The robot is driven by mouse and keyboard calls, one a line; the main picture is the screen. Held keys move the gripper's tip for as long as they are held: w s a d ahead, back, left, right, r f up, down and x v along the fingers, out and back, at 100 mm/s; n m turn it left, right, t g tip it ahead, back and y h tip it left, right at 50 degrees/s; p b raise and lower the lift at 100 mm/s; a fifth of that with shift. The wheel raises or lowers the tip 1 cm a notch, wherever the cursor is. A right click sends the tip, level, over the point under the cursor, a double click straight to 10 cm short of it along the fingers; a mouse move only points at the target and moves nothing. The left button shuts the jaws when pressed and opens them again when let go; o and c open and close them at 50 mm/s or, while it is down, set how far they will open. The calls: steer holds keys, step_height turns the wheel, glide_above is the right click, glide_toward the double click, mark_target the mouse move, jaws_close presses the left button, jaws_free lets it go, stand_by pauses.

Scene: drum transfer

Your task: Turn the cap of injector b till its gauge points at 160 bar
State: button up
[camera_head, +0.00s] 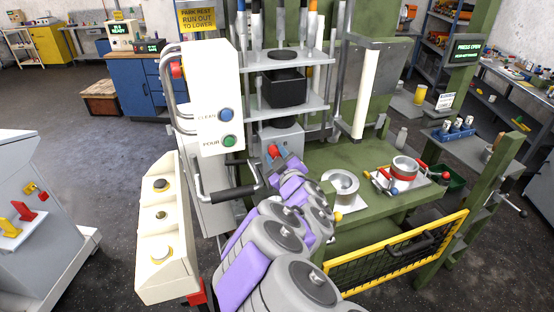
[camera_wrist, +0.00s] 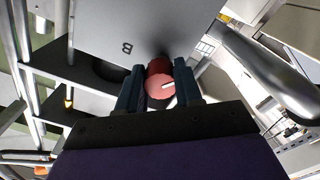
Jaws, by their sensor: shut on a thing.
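My gripper (camera_wrist: 160,92) is shut on a round red cap (camera_wrist: 158,84) in the wrist view, with one dark finger on each side of it. A pale pointer mark shows on the cap's face. The cap sits in front of a grey plate (camera_wrist: 120,30) marked with a letter B. In the head view the red cap (camera_head: 273,151) shows just past my gripper (camera_head: 283,163), near the middle of the machine. A blue part lies beside it. The gauge and its reading cannot be made out in either view.
A white panel (camera_head: 212,100) with blue and green buttons stands left of my arm, with a black-handled lever (camera_head: 233,193) below. A green bench (camera_head: 340,155) holds round metal parts at right. A yellow mesh guard (camera_head: 395,252) stands in front. Open floor lies left.

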steer(key=shift+f+n, duration=0.15)
steer(key=shift+n, duration=0.15)
steer(key=o, duration=1)
steer(key=shift+w+a, duration=0.1)
steer(key=shift+a, duration=0.05)
